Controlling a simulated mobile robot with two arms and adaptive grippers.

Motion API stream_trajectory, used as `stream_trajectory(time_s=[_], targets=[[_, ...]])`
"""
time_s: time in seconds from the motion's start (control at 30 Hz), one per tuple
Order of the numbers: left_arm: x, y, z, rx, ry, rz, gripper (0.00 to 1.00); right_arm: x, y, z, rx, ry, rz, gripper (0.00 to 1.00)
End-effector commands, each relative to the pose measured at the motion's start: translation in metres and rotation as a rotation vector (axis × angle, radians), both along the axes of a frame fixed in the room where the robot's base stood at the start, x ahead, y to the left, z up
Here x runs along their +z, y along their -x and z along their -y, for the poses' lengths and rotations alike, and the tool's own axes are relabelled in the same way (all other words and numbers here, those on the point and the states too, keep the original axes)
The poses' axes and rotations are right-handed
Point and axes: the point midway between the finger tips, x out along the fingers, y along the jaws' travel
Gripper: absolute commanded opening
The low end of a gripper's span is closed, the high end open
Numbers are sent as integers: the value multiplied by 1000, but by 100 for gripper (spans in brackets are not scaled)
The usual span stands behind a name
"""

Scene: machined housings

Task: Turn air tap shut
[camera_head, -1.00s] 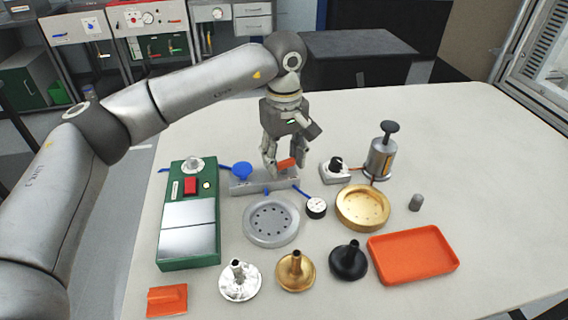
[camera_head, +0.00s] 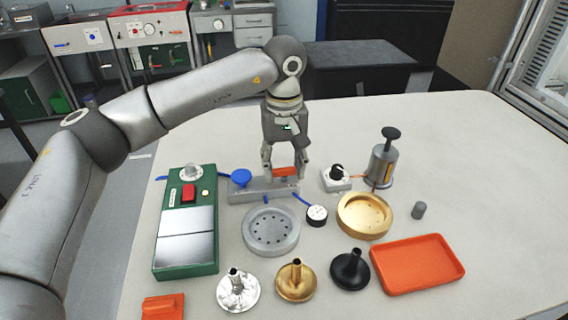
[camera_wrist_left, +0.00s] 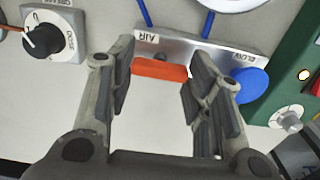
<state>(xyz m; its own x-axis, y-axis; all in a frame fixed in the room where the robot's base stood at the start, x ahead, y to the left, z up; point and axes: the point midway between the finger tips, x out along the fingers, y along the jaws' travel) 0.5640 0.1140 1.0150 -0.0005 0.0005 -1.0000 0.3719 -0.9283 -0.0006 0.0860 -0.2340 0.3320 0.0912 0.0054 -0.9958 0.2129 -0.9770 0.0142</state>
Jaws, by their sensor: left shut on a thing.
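The air tap is an orange lever (camera_head: 286,171) on a grey block (camera_head: 250,196). My left gripper (camera_head: 285,177) comes down from above and is shut on the lever, with one finger at each end. In the left wrist view the orange lever (camera_wrist_left: 160,69) lies between the fingers (camera_wrist_left: 158,78), roughly parallel to the block (camera_wrist_left: 190,47) with its AIR and FLOW labels. My right gripper is not in view.
A blue knob (camera_head: 241,177) stands left on the block. A green box (camera_head: 187,260) is further left, a dial box (camera_head: 336,180) and a plunger device (camera_head: 382,165) to the right. Dishes, funnels and an orange tray (camera_head: 417,264) fill the front. The far right table is clear.

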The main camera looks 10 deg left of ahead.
Motion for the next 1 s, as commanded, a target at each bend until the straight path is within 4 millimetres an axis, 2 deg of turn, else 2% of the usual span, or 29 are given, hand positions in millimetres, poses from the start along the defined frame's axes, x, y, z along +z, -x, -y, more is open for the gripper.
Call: stream_trajectory(time_s=[0.07, 0.1, 0.27, 0.67, 0.77, 1.0], targets=[[1, 0, 0, -2, 1, 3, 22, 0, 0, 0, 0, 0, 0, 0], [1, 0, 0, -2, 1, 3, 48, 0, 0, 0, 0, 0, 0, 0], [1, 0, 0, -1, 1, 1, 68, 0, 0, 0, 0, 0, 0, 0], [6, 0, 0, 0, 1, 1, 68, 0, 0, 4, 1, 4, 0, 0], [19, -1, 0, 0, 1, 3, 68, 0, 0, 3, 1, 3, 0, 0], [70, -1, 1, 1, 2, 5, 68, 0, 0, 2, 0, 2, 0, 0]])
